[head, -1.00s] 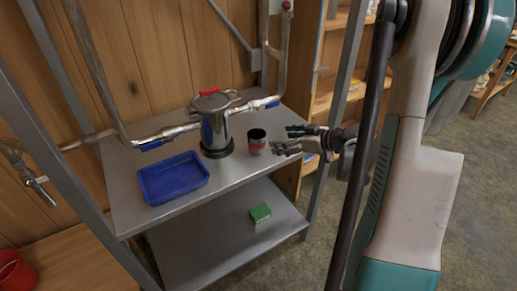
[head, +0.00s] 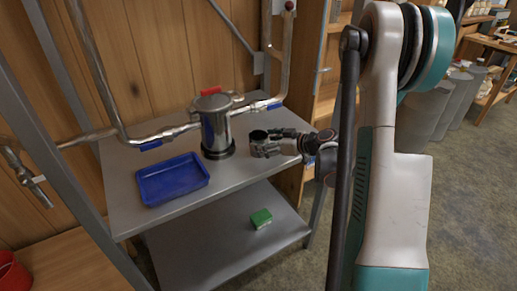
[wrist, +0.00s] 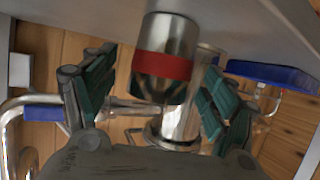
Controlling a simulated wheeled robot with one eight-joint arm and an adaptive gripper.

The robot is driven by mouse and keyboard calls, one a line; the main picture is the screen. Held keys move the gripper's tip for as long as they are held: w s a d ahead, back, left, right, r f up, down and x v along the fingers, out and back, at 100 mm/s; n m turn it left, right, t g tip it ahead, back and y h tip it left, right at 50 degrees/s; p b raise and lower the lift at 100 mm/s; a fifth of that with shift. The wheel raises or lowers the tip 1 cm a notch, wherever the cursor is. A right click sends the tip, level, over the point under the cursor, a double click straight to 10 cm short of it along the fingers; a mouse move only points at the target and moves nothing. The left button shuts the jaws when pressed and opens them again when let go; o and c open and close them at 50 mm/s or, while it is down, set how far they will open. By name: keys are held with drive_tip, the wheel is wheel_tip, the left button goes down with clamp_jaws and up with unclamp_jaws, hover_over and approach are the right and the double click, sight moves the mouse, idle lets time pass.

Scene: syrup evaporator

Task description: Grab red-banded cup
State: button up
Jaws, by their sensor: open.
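The red-banded cup (wrist: 163,66) is a metal cup with a dark end and a red band; in the wrist view it sits between my open fingers. In the head view the cup (head: 258,135) stands on the upper metal shelf (head: 225,183), right of the pot, mostly hidden by my gripper. My gripper (head: 264,148) reaches in from the right at cup height. Its green-padded fingers (wrist: 152,88) are spread on either side of the cup, with gaps visible in the wrist view.
A lidded metal pot (head: 214,128) with a red lid handle stands just left of the cup. A blue tray (head: 172,179) lies front left on the shelf. Pipes with blue-handled valves run behind. A green block (head: 260,218) lies on the lower shelf.

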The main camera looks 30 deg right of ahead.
drive_tip(key=x, duration=0.1)
drive_tip(key=b+x, duration=0.1)
drive_tip(key=x, duration=0.1)
drive_tip(key=shift+s+a+f, duration=0.1)
drive_tip(key=shift+s+f, duration=0.1)
drive_tip(key=shift+w+a, duration=0.1)
drive_tip(key=shift+w, duration=0.25)
drive_tip(key=c, duration=1.2)
drive_tip(key=shift+r, duration=0.15)
